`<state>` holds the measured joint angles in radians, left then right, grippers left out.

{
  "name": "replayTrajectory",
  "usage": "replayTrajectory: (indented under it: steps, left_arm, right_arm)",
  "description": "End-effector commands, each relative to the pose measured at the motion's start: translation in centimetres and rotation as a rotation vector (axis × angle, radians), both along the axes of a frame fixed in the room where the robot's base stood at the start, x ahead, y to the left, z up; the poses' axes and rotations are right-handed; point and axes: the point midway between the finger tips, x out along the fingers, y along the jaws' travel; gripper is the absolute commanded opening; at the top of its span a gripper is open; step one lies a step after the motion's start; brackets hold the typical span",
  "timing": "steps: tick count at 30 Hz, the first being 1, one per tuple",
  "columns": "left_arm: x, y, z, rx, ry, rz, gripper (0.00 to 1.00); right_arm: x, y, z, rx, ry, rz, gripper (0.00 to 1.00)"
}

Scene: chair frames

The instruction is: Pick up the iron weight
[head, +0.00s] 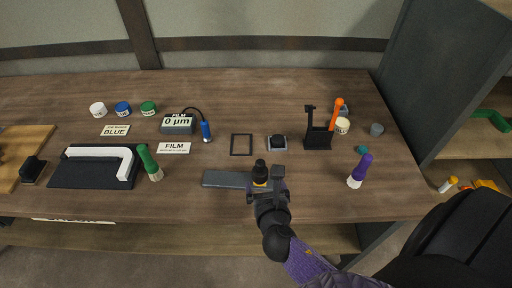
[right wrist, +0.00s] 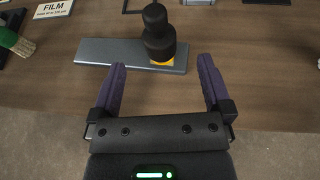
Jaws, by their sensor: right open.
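The iron weight (head: 260,170) looks like a black, knob-topped piece with some yellow at its foot. It stands upright at the right end of a flat grey plate (head: 222,179) near the table's front edge. In the right wrist view the weight (right wrist: 157,36) stands just beyond the fingertips, roughly centred between them. My right gripper (head: 266,186) is open and empty, on the near side of the weight and partly covering its foot in the head view. In the right wrist view its purple fingers (right wrist: 162,66) are apart and not around the weight. My left gripper is not in view.
A purple-handled brush (head: 361,170) stands to the right. A black stand (head: 318,136) with an orange-handled tool, a small grey block (head: 277,142) and a black frame (head: 241,144) lie behind. A dark cabinet stands right.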

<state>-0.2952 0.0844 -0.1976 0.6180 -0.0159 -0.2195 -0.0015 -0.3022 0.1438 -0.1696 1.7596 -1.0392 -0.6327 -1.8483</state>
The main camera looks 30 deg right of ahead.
Motion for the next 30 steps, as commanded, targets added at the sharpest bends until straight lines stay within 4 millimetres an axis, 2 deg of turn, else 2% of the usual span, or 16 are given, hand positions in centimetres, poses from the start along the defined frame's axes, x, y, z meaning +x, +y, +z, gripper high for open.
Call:
replayTrajectory:
  steps: [8, 13, 16, 24, 30]
  left_arm:
    - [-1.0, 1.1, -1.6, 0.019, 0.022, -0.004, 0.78]
    - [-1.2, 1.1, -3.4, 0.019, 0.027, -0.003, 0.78]
    - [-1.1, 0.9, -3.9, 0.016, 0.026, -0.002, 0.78]
    - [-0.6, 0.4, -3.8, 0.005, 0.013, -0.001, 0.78]
    - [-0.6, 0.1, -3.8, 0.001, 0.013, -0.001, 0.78]
  right_arm:
    - [3.7, -1.6, -2.0, 0.000, 0.000, 0.000, 1.00]
    - [6.4, -2.6, -3.9, 0.002, -0.001, -0.001, 1.00]
    - [7.8, -3.2, -4.3, 0.000, 0.000, 0.000, 1.00]
    - [8.3, -3.5, -4.2, 0.000, 0.000, 0.000, 1.00]
    - [8.2, -3.5, -4.2, 0.000, 0.000, 0.000, 0.58]
